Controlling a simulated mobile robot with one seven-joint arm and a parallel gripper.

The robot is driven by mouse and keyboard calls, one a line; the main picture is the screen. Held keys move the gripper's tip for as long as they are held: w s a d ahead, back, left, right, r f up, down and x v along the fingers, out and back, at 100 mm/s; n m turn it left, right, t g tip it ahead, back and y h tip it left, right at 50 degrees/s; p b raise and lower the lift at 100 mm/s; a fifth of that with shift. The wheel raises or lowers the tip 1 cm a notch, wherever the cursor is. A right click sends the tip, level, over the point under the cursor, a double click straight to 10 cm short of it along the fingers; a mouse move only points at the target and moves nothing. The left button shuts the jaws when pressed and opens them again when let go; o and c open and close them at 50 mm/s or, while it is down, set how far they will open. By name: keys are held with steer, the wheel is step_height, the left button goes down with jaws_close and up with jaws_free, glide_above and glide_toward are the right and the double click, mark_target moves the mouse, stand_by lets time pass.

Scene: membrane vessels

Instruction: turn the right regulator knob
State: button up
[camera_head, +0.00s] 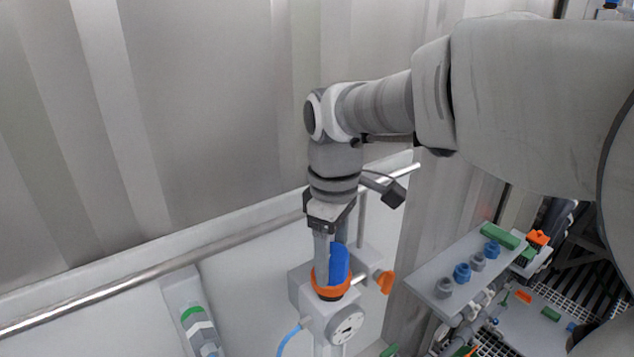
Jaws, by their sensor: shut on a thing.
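The regulator knob (338,266) is blue with an orange ring (331,290) at its base. It stands on top of a grey regulator block (301,289) with a round gauge (346,325) on its front. My gripper (331,262) points down from above, with its fingers at the blue knob, and is shut on it. The fingers hide part of the knob. I cannot see another regulator knob of this kind, and any mark on the knob's turn is not visible.
A metal rail (170,271) runs along the wall behind the regulator. An orange handle (386,281) sticks out right of the block. A blue hose (288,339) leaves at lower left. A grey shelf (425,288) with several fittings stands at right. A corrugated wall (200,120) fills the back.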

mark_target(333, 252)
steer(key=m, duration=1.3)
steer(key=shift+m, duration=0.4)
stand_by(0.4)
steer(key=o, duration=1.4)
steer(key=shift+r, duration=0.1)
step_height(333, 252, up, 17)
steer(key=shift+r, duration=0.15)
